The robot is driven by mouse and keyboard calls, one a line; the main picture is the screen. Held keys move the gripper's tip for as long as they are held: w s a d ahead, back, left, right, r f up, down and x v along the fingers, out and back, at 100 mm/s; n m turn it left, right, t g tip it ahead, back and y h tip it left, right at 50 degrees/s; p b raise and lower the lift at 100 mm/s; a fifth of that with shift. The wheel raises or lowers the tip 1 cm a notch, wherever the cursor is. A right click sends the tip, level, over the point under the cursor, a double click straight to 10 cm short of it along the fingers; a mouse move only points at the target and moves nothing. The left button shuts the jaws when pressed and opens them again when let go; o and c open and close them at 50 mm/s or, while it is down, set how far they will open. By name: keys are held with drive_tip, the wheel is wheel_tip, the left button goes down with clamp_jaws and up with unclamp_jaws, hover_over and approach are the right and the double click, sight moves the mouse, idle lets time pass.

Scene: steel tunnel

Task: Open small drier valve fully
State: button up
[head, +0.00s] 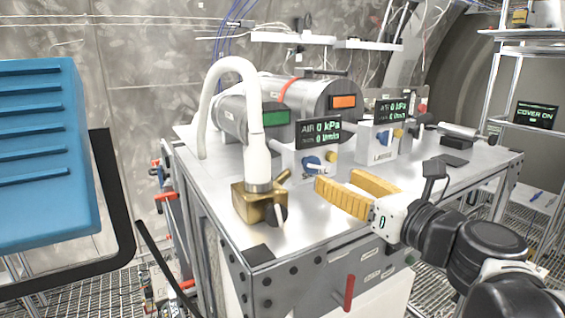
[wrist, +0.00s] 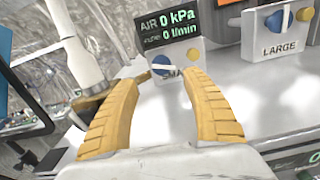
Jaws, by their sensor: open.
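The small drier valve is a blue round knob (head: 312,163) with a pale lever, on the front of a white block on the bench. In the wrist view the blue knob (wrist: 161,66) sits between my fingertips in the picture, above a label partly hidden by a finger. My gripper (head: 337,181) has two ribbed yellow fingers, spread apart and empty. It points at the small block from the right and looks apart from the knob. The wrist view also shows my gripper (wrist: 162,78) open. A display (head: 319,132) above the knob reads 0 kPa and 0 l/min.
A block labelled LARGE (wrist: 278,40) with its own blue knob stands to the right. A brass fitting (head: 259,203) with a white hose stands left of the small block. Metal cylinders (head: 322,100) lie behind. A blue cabinet (head: 45,150) is at far left. Bare bench top lies in front.

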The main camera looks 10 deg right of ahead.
sight(314, 167)
drive_tip(key=x, duration=0.7)
drive_tip(key=shift+w+f, duration=0.2)
drive_tip(key=shift+w, duration=0.1)
drive_tip(key=shift+w+a+r+p, duration=0.1)
drive_tip(key=shift+w+a+p, duration=0.05)
drive_tip(key=shift+w+p, duration=0.15)
drive_tip(key=shift+w, duration=0.35)
drive_tip(key=shift+s, duration=0.2)
drive_tip(key=c, duration=1.2)
